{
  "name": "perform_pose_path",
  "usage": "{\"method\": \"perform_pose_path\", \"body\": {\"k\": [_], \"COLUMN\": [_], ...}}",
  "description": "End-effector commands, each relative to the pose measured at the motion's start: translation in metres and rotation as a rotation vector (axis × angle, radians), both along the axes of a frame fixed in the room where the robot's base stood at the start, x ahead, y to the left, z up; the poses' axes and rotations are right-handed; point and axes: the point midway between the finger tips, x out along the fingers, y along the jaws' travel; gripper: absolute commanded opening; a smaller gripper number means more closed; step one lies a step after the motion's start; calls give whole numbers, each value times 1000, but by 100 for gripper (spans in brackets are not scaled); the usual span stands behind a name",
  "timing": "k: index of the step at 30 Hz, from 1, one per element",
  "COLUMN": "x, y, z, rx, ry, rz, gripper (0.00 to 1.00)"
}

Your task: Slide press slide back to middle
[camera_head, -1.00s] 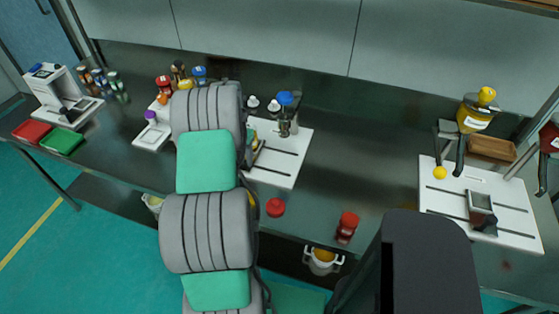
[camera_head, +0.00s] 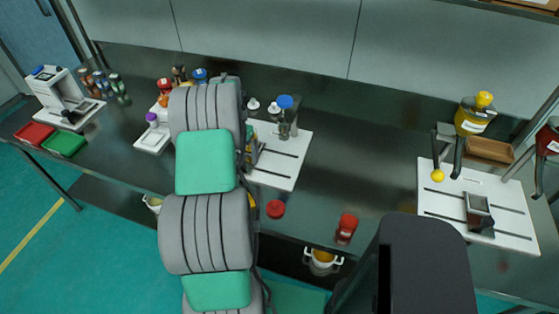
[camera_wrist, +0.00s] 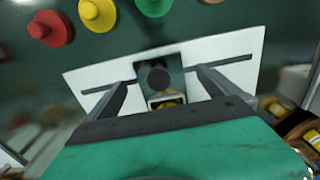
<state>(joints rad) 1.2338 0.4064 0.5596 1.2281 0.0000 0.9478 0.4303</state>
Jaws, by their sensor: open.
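My gripper shows in the wrist view (camera_wrist: 166,82) with its two fingers apart. A small dark metal slide block (camera_wrist: 160,60) with a round dark spot on top stands between the fingers; I cannot tell whether they touch it. Something yellow shows at the block's near end. The block is on a white slotted board (camera_wrist: 225,55), with slot showing on both sides of it. In the head view my arm hides the gripper and part of the middle white board (camera_head: 272,180), where a blue-capped device (camera_head: 287,115) stands.
Another slotted board (camera_head: 450,200) at the right carries a dark slide block (camera_head: 479,212) and a yellow-topped press (camera_head: 475,115). Red lids (camera_head: 275,209) and a red jar (camera_head: 347,226) are near the front edge. Red, yellow and green caps line the wrist view's top (camera_wrist: 97,12).

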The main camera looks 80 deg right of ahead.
Motion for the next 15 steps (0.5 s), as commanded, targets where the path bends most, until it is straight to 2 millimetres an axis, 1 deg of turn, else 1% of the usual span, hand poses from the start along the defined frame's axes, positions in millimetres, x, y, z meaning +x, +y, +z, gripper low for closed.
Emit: {"method": "perform_pose_path", "body": {"k": [1,3,12,15], "x": [0,0,0,0], "y": [0,0,0,0], "z": [10,18,53,61], "rx": [-1,-1,0,0], "ry": [0,-1,0,0], "rz": [0,0,0,0], "gripper": [100,100,100,100]}}
